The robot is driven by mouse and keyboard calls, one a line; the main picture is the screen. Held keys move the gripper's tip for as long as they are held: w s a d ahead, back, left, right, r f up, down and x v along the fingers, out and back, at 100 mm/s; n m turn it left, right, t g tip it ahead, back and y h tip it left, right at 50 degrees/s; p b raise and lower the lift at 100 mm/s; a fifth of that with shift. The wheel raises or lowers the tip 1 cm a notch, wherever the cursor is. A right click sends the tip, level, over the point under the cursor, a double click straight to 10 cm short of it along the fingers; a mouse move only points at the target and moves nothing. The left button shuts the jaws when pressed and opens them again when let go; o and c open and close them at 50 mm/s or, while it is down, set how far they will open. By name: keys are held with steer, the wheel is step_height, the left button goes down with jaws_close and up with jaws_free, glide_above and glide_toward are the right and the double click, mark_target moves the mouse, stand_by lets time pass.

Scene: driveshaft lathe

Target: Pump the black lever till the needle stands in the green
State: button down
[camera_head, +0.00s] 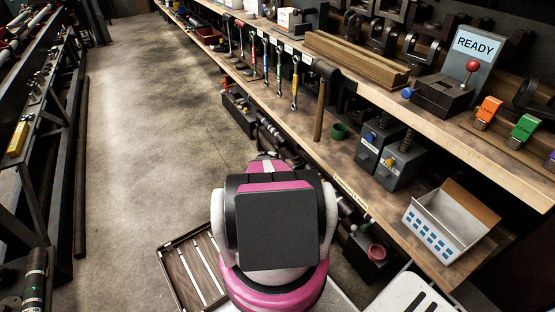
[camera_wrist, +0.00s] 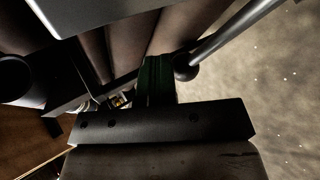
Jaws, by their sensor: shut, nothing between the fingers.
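In the wrist view a grey metal rod (camera_wrist: 235,35) runs down from the upper right to a black ball knob (camera_wrist: 186,69). I cannot tell whether it is the black lever. I cannot make out a gauge, needle or green zone in either view. In the head view my magenta and white arm, with a dark square panel, fills the lower middle and hides what lies behind it.
A workbench (camera_head: 348,184) runs along the right. The concrete floor (camera_head: 130,140) at left is clear.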

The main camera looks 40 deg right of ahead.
steer(key=shift+s+a+r, duration=0.1)
steer(key=shift+s+r, duration=0.4)
steer(key=shift+r, duration=0.4)
steer(key=shift+s+r, duration=0.45)
steer(key=shift+r, duration=0.45)
steer(key=shift+s+a+r, duration=0.1)
steer(key=shift+s+r, duration=0.4)
steer(key=shift+r, duration=0.4)
steer(key=shift+r, duration=0.1)
steer(key=shift+s+r, duration=0.35)
steer(key=shift+r, duration=0.35)
steer(key=shift+s+r, duration=0.4)
steer(key=shift+r, duration=0.35)
steer(key=shift+s+r, duration=0.35)
steer(key=shift+r, duration=0.35)
steer(key=shift+a, duration=0.1)
